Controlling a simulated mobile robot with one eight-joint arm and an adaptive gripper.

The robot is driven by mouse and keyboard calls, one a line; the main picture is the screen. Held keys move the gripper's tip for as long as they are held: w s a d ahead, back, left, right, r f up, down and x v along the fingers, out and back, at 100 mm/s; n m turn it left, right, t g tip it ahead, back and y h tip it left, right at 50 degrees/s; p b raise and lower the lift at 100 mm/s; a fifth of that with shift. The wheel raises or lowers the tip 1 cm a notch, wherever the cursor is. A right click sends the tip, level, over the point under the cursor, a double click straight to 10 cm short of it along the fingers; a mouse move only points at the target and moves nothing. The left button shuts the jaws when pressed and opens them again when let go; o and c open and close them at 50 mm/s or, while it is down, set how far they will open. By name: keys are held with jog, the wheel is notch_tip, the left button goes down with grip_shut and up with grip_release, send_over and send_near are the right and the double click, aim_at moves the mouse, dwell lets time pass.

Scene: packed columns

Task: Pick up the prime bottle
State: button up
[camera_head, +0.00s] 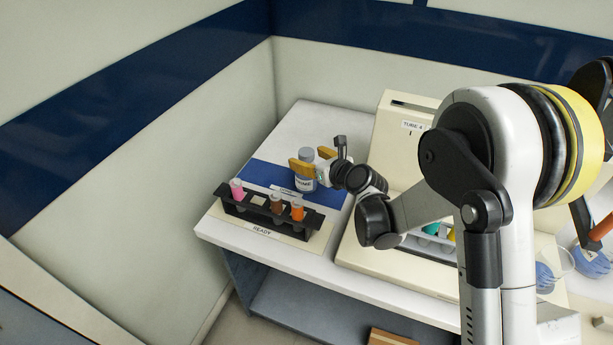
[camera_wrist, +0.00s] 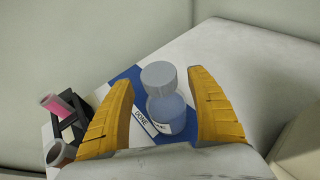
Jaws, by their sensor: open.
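The prime bottle (camera_head: 305,182) is a small bluish bottle with a grey cap and a white label, standing on the blue mat on the white bench. In the wrist view the bottle (camera_wrist: 164,105) stands between the two yellow fingers of my gripper (camera_wrist: 161,105), with a gap visible on each side. In the head view my gripper (camera_head: 313,167) is open at the bottle, with a finger in front of part of it. I cannot tell whether either finger touches the bottle.
A black rack (camera_head: 262,211) with a pink tube (camera_head: 237,188) and orange-brown tubes stands close in front of the bottle, on a READY plate. It also shows at left in the wrist view (camera_wrist: 73,127). A cream machine (camera_head: 390,130) stands to the right. Bench behind the bottle is clear.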

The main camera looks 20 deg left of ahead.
jog(key=shift+x, duration=1.05)
grip_shut()
jog(key=shift+r, duration=0.15)
